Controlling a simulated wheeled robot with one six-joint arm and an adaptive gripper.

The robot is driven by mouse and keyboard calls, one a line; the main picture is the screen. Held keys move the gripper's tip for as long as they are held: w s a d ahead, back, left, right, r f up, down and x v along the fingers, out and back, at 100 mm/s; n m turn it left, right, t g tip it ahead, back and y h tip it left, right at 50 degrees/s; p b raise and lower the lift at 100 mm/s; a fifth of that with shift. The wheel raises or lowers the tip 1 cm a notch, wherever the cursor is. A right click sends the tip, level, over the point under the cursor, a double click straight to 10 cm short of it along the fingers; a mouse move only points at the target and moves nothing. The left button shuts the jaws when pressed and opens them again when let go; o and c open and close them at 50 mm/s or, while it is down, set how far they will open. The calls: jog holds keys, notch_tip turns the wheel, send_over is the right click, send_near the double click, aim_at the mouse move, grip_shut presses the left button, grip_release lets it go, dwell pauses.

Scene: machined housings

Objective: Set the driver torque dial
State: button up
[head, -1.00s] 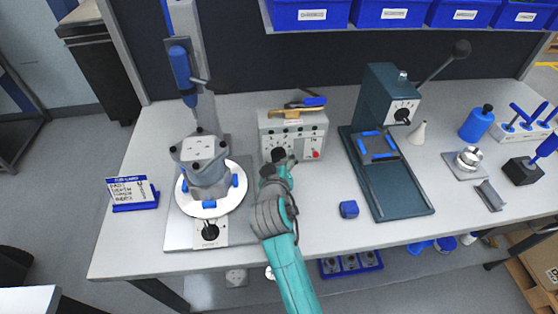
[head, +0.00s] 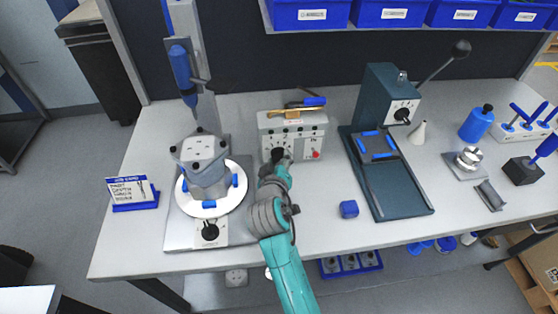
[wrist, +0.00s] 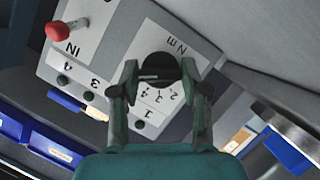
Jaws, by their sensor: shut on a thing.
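The driver control box (head: 297,136) is a light grey unit standing on the bench at centre; it also fills the upper part of the wrist view (wrist: 112,55). Its black torque dial (wrist: 160,68) sits on a white scale marked "Nm" with numbers. In the wrist view my gripper (wrist: 162,80) has one finger on each side of the dial and is shut on it. The dial carries a pale pointer line, which lies roughly across the picture. In the head view my gripper (head: 279,160) is at the box's lower left front and hides most of the dial.
A grey housing (head: 202,160) stands on a round white turntable (head: 236,195) to the left. A dark green press (head: 375,130) is to the right, with a small blue block (head: 349,209) in front. A red-tipped switch (wrist: 60,31) is on the same box. Bench front is clear nearby.

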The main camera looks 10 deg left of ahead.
jog(key=shift+a+f+n+t+h, duration=0.1)
jog(key=shift+n+t+h, duration=0.6)
jog(key=shift+n, duration=1)
jog(key=shift+h, duration=0.3)
jog(key=o, duration=1.1)
jog(key=shift+o, duration=0.2)
jog(key=v, duration=1.2)
